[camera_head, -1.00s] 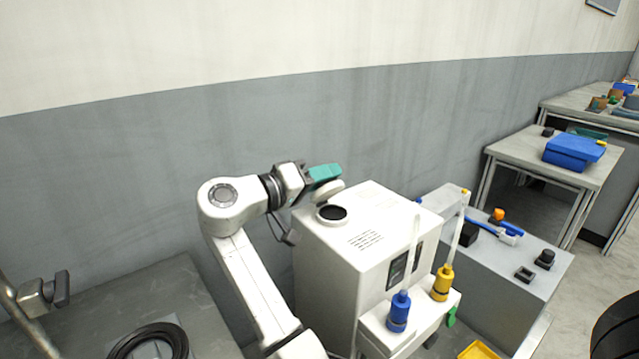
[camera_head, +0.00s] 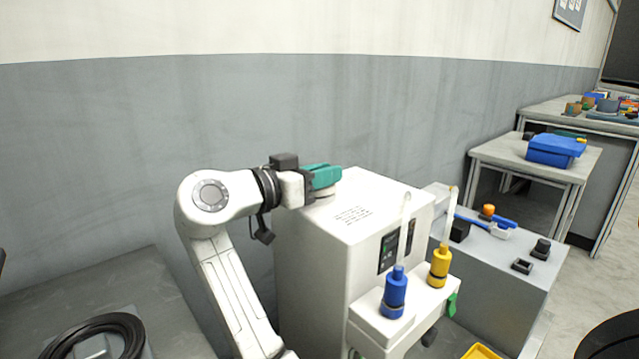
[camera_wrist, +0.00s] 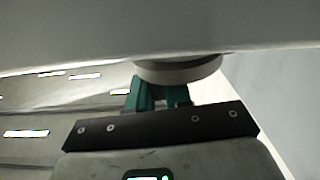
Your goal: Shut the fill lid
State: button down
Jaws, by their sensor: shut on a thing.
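The white machine (camera_head: 310,255) stands at the centre of the head view. Its round, pale fill lid (camera_head: 324,193) is at the back of the top face, just under my teal gripper fingers (camera_head: 324,177). The dark fill opening does not show. In the wrist view, the lid (camera_wrist: 180,71) looks like a flat disc against the machine's pale top (camera_wrist: 130,35). The fingers (camera_wrist: 160,94) meet the lid's edge and are shut on it. A slight gap under the lid cannot be ruled out.
A blue bottle (camera_head: 395,295) and a yellow bottle (camera_head: 439,266) stand on the machine's front ledge. A grey bench (camera_head: 500,275) with small parts is to the right. A black reel (camera_head: 95,335) lies at lower left. The wall is behind.

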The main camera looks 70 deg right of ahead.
jog(key=shift+f+m+b, duration=0.3)
jog(key=shift+m+b, duration=0.1)
jog(key=shift+b, duration=0.05)
jog(key=shift+s, duration=0.1)
jog(key=c, duration=1.1)
grip_release()
jog(key=shift+r, duration=0.15)
